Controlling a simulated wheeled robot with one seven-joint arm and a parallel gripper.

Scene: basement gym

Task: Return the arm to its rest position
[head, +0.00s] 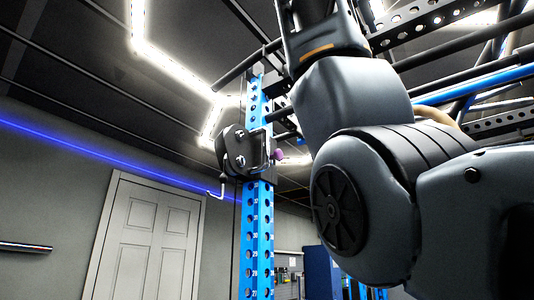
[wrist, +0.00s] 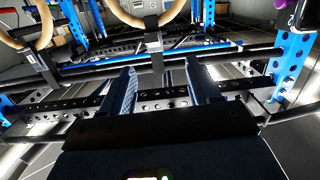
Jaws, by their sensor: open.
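My arm fills the right half of the head view and reaches up to the top edge, where its end is cut off. My gripper (wrist: 161,78) shows in the wrist view with its two fingers spread apart and nothing between them. Beyond the fingers are black perforated beams and bars of a rack. I cannot tell how far the fingers are from these bars.
A blue rack upright (head: 257,240) with a black bracket (head: 243,152) stands left of my arm. Black and blue rack bars run overhead at right. Wooden rings (wrist: 146,12) show in the wrist view. A white door (head: 143,240) is at the left.

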